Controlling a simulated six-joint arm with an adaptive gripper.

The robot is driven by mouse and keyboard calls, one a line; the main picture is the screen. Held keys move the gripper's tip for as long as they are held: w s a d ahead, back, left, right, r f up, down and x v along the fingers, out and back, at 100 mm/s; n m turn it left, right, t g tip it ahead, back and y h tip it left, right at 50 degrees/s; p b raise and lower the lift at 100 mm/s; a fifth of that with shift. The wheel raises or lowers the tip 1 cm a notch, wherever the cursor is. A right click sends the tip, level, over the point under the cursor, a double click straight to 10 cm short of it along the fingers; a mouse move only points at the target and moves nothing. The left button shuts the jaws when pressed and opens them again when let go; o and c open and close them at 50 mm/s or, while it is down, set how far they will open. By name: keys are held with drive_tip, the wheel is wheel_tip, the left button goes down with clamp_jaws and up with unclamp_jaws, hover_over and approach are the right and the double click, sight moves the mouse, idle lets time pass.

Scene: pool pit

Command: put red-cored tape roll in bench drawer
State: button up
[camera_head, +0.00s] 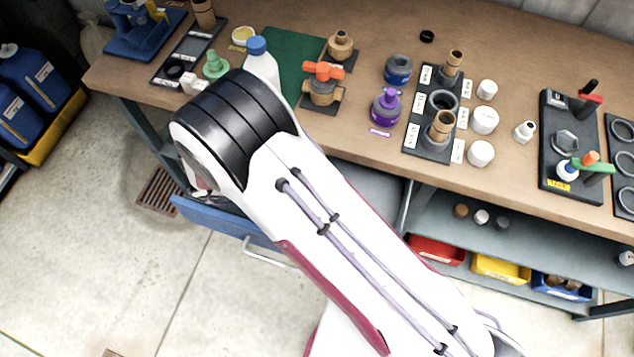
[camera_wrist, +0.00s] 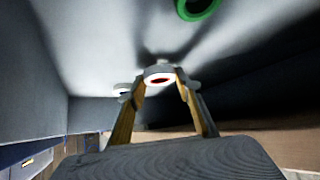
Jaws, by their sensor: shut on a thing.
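The tape roll (camera_wrist: 158,76), white with a red core, sits between the fingertips of my gripper (camera_wrist: 161,90) in the wrist view. My gripper is shut on it. Roll and fingertips are within the grey walls of the bench drawer (camera_wrist: 32,75); I cannot tell whether the roll touches the drawer floor. In the head view the bench drawer (camera_head: 225,218) is pulled out below the bench's left part, its blue front and handle showing. My arm hides the gripper, the roll and most of the drawer's inside there.
A green ring (camera_wrist: 198,8) lies in the drawer beyond the roll. The bench top (camera_head: 350,150) above carries a white bottle (camera_head: 261,62), valves and fitting boards. Red, yellow and blue bins (camera_head: 436,249) stand on the lower shelf. The floor at left is mostly clear.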

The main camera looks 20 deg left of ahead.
drive_tip(key=shift+w+d, duration=0.75)
drive_tip(key=shift+d, duration=0.15)
drive_tip(key=shift+w+d+f, duration=0.15)
drive_tip(key=shift+w+d, duration=0.1)
drive_tip(key=shift+f, duration=0.45)
drive_tip(key=shift+f, duration=0.1)
drive_tip(key=o, duration=0.8)
drive_tip(key=shift+s+a+r, duration=0.1)
drive_tip(key=shift+r, duration=0.1)
drive_tip(key=v, duration=1.1)
drive_tip(key=shift+s+a+r, duration=0.2)
drive_tip(key=shift+r, duration=0.05)
